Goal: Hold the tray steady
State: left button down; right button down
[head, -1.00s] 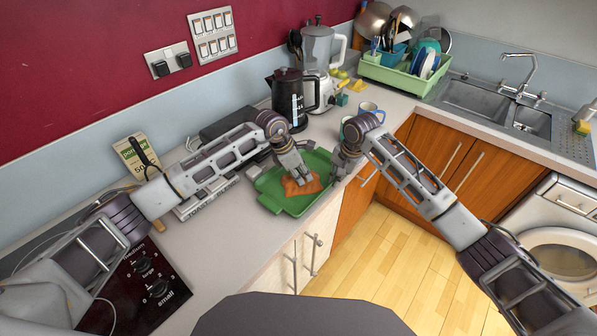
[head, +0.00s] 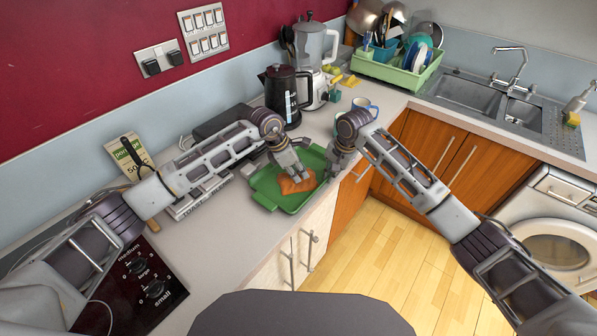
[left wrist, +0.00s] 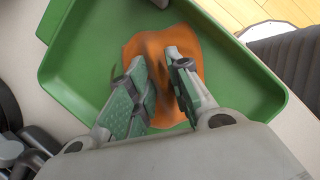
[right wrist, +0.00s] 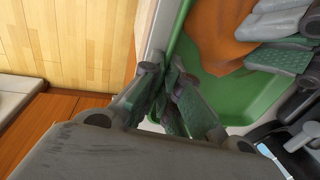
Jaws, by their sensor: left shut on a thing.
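A green tray (head: 268,192) lies on the counter near its front edge. A flat orange piece that looks like cloth (head: 288,187) lies inside it; it also shows in the left wrist view (left wrist: 140,50) and the right wrist view (right wrist: 212,40). My left gripper (head: 297,177) reaches down into the tray. Its fingers are nearly together over the orange piece (left wrist: 162,68), pinching some of it. My right gripper (head: 333,172) is at the tray's right side. In the right wrist view its fingertips (right wrist: 168,78) close on the tray's rim; the contact is partly hidden.
A black kettle (head: 284,92) and a blender (head: 315,60) stand behind the tray. A green dish rack (head: 398,76) and a sink (head: 465,95) are farther right. The hob (head: 140,285) is at left.

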pick_arm(q)
jog(key=shift+w+a+f, duration=0.1)
jog(key=shift+w+a, duration=0.4)
jog(key=shift+a, duration=0.25)
jog(key=shift+w+a+f, duration=0.1)
jog(key=shift+w+a, duration=0.35)
jog(key=shift+a, duration=0.25)
jog(key=shift+w, duration=0.1)
jog(key=shift+w+d, duration=0.3)
jog(key=shift+w, duration=0.1)
jog(key=shift+d, duration=0.2)
jog(key=shift+s+d+r, duration=0.15)
jog(key=shift+s+d, duration=0.4)
jog(key=shift+d, duration=0.15)
jog(key=shift+s+d+r, duration=0.1)
jog(key=shift+s+d, duration=0.4)
jog(key=shift+d, duration=0.2)
jog(key=shift+f, duration=0.2)
jog(key=shift+w+a, duration=0.1)
jog(key=shift+a, duration=0.05)
